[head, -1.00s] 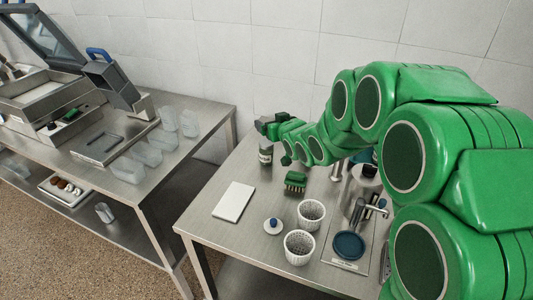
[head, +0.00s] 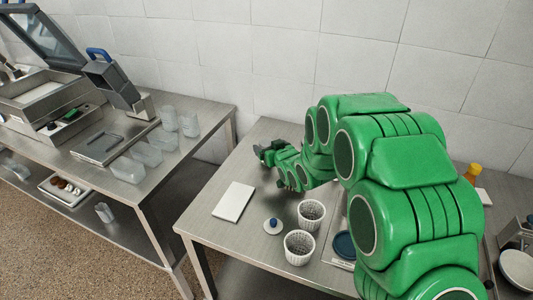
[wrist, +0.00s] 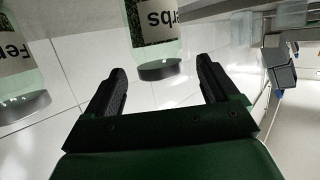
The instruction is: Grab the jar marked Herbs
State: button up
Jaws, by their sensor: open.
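In the wrist view a clear jar (wrist: 152,28) with a dark cap shows label letters ending in "rbs"; the rest of the label is cut off. My gripper (wrist: 160,66) is open, and the jar's capped end appears between the two fingertips, with gaps on both sides. I cannot tell how far beyond the tips it is. A second jar (wrist: 20,65), labelled "Fe...", is to the left, outside the fingers. In the head view my gripper (head: 264,152) is low over the back left of the right table; I cannot make out either jar there.
A second table (head: 180,195) with clear bins stands left. My arm hides much of the right table.

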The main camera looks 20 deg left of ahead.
aim_at(265, 143)
jog(key=shift+x, duration=2.6)
jog(key=shift+f, duration=0.1)
jog(key=c, duration=1.1)
jog(key=shift+c, duration=0.2)
